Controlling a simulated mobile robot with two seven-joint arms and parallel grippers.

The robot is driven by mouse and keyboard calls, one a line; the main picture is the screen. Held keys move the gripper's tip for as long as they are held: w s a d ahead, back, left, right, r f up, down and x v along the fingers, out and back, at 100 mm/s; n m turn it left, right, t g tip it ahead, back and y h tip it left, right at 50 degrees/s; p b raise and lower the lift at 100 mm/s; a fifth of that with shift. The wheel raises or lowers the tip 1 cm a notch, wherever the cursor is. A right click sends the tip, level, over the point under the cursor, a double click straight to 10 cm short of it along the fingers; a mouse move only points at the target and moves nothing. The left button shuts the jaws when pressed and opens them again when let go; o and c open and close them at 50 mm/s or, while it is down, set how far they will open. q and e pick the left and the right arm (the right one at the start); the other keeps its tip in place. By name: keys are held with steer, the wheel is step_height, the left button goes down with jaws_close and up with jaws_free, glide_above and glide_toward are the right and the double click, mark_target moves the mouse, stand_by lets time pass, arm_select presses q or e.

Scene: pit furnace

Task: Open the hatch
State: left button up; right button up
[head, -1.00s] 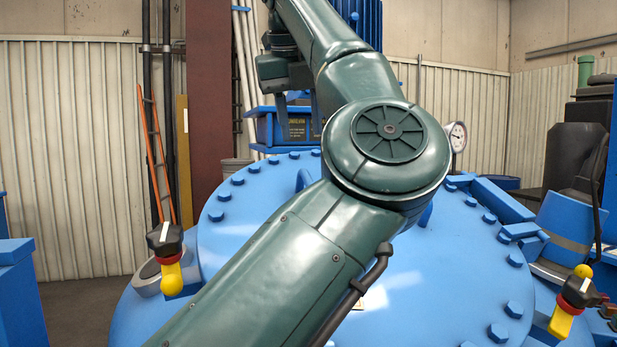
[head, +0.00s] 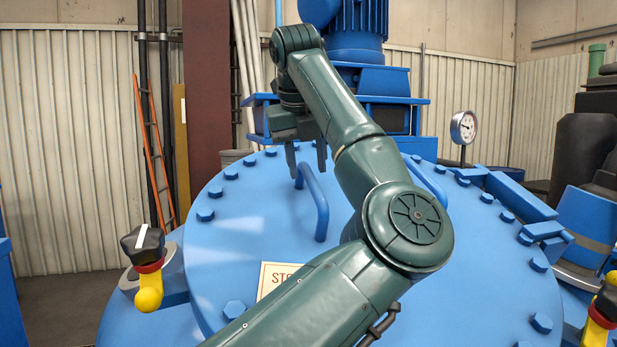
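The hatch (head: 240,240) is a large round blue lid ringed with bolts, lying shut. A blue bar handle (head: 316,200) stands on it left of the middle; a second handle (head: 428,180) is partly hidden behind my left arm. My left gripper (head: 306,162) points down at the far end of the first handle. Its two fingers are apart, and nothing shows held between them. I cannot tell whether they touch the handle. My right gripper is out of view.
A black-and-yellow knob clamp (head: 147,262) stands at the hatch's left edge, another (head: 603,310) at the right edge. A blue motor (head: 357,50) and a gauge (head: 464,127) rise behind. A sign (head: 275,278) on the lid is partly covered by my arm.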

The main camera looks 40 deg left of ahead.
mark_target(308, 171)
arm_select(q)
steer(key=shift+x, duration=1.65)
jaws_close()
